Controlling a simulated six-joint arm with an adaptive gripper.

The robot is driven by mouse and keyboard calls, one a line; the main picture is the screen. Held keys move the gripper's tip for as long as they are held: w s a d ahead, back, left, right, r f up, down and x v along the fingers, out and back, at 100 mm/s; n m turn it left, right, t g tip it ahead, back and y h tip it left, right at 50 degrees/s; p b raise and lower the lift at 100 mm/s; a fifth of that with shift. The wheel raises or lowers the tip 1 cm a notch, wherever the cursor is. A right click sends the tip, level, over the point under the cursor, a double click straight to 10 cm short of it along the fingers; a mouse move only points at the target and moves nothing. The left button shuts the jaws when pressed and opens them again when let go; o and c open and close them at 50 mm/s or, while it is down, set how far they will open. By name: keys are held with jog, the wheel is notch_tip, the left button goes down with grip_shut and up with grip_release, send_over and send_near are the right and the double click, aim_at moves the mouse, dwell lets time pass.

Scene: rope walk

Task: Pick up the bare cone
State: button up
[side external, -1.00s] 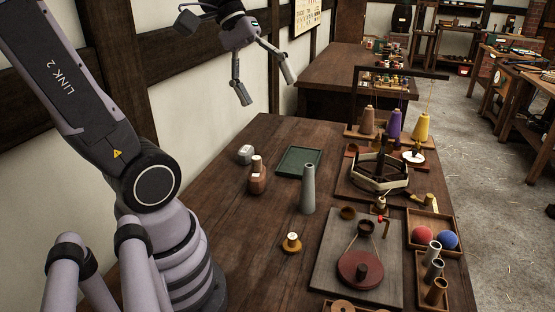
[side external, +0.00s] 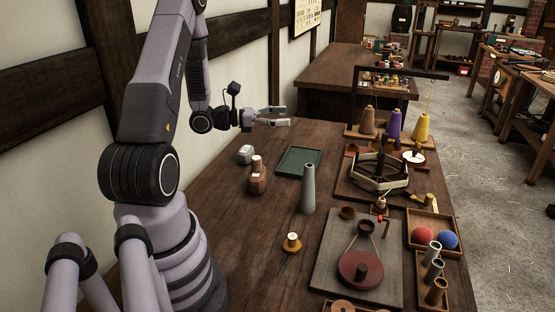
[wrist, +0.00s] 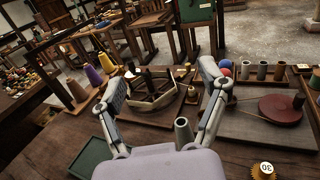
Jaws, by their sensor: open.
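The bare cone (side external: 308,188) is a tall grey tapered cone with no thread on it. It stands upright on the wooden table in the side external view, right of the green tray. In the wrist view its hollow top (wrist: 183,132) shows low in the middle, beyond the palm, and its lower part is hidden. My gripper (side external: 285,115) is open and empty, above the far left part of the table, behind and higher than the cone. In the wrist view its two fingers (wrist: 163,82) are spread wide with nothing between them.
A green tray (side external: 286,172) lies left of the cone. A small brass-edged piece (side external: 291,242) sits in front. A grey board (side external: 331,276) with a red disc and a wooden winder (side external: 372,176) stand right.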

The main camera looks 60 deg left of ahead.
send_near(308, 184)
jog(key=w, duration=0.2)
jog(key=w+f, duration=0.1)
jog(key=shift+w+a, duration=0.25)
jog(key=shift+w+d+f, duration=0.1)
jog(key=shift+w+f, duration=0.1)
jog(key=x, duration=0.7)
jog(key=shift+r, duration=0.1)
jog(key=c, duration=1.1)
